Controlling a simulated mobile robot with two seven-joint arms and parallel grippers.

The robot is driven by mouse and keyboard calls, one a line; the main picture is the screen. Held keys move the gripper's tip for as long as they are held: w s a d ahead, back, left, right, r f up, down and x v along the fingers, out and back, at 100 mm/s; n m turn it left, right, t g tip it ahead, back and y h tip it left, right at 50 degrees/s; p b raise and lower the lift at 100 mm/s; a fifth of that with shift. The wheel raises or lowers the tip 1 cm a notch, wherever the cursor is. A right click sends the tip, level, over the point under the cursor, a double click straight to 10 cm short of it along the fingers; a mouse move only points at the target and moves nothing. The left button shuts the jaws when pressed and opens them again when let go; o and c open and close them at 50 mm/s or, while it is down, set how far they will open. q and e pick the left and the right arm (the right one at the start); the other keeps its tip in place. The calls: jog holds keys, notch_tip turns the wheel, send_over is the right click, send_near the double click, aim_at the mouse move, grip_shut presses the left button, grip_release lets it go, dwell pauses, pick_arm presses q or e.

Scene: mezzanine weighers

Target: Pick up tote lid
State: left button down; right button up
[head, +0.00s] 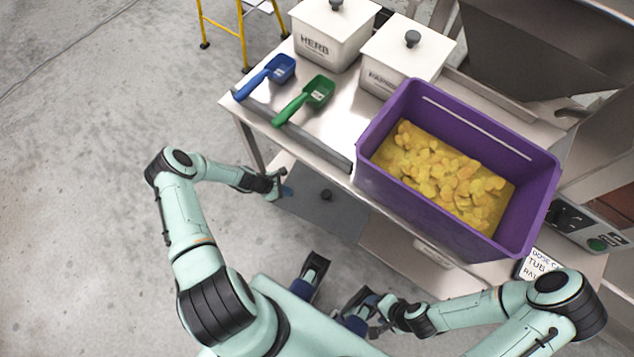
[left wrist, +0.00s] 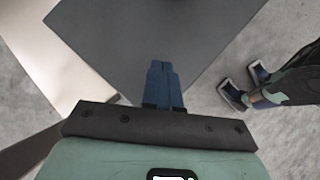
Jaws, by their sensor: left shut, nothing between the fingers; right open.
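A flat dark grey panel with a small dark knob, which looks like the tote lid (head: 318,212), lies low at the front of the table, partly under the tabletop edge. It also fills the upper middle of the left wrist view (left wrist: 150,45). My left gripper (head: 286,190) is at the lid's left edge in the head view. Its blue fingers (left wrist: 164,68) are closed together with nothing between them, overlapping the lid in the left wrist view; contact is unclear. My right gripper (head: 338,281) is open and empty, in front of the lid and apart from it.
A purple tote (head: 374,178) with yellow pieces stands on the steel table (head: 318,130). A blue scoop (head: 268,76), a green scoop (head: 306,100) and two white lidded bins (head: 330,38) are also there. A yellow ladder (head: 240,40) stands behind. Floor at left is clear.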

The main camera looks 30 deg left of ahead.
pick_arm(q)
send_over(310, 196)
jog(key=w+d, duration=0.2)
jog(key=shift+b+x, duration=0.35)
jog(key=shift+x, duration=0.4)
jog(key=shift+s+f, duration=0.25)
jog(key=shift+f, duration=0.05)
jog(key=shift+s+a+f, duration=0.1)
jog(key=shift+s+a, duration=0.85)
jog(key=shift+a, duration=0.3)
jog(key=shift+s+a, duration=0.1)
jog(key=shift+a, duration=0.05)
